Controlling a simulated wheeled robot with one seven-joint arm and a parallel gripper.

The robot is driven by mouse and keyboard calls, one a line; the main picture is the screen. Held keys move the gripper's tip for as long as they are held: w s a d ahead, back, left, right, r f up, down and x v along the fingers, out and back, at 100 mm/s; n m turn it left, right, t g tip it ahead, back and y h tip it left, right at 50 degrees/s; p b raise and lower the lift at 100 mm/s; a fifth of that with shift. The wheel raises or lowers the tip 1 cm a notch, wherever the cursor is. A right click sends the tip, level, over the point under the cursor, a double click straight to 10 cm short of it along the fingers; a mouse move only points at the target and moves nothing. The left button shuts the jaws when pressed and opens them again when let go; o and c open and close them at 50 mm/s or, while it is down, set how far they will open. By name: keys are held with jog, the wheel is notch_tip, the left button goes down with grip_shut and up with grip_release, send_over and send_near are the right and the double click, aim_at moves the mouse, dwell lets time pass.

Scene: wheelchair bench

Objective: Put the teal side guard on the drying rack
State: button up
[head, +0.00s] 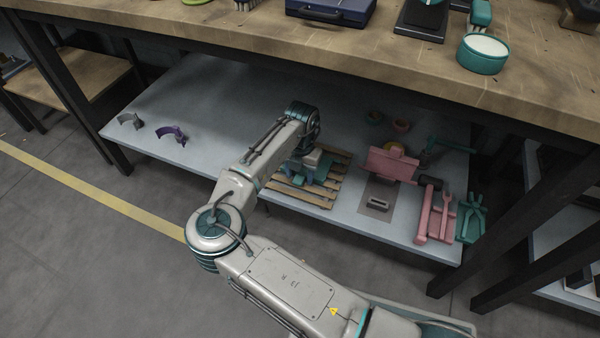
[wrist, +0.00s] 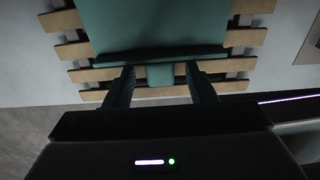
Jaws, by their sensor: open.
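The teal side guard (wrist: 155,25) is a flat panel with a dark lower edge and a small teal tab below it. In the wrist view it lies over the wooden slats of the drying rack (wrist: 245,38), with slat ends showing on both sides. The slatted rack (head: 300,198) stands on the lower shelf in the head view, and my wrist partly hides the guard there. My gripper (wrist: 160,70) is open, one finger on each side of the teal tab. I cannot tell whether the fingers touch it.
Right of the rack on the grey shelf (head: 230,105) are a pink panel (head: 392,165), a pink tool set (head: 435,215) and teal pliers (head: 472,215). Grey and purple (head: 172,134) curved pieces lie at left. The wooden bench top (head: 350,60) overhangs the shelf.

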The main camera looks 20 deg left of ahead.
jog(key=shift+r, duration=0.15)
notch_tip(320, 180, up, 12)
jog(key=p, duration=0.7)
jog(key=shift+w, duration=0.4)
jog(key=shift+d, duration=0.1)
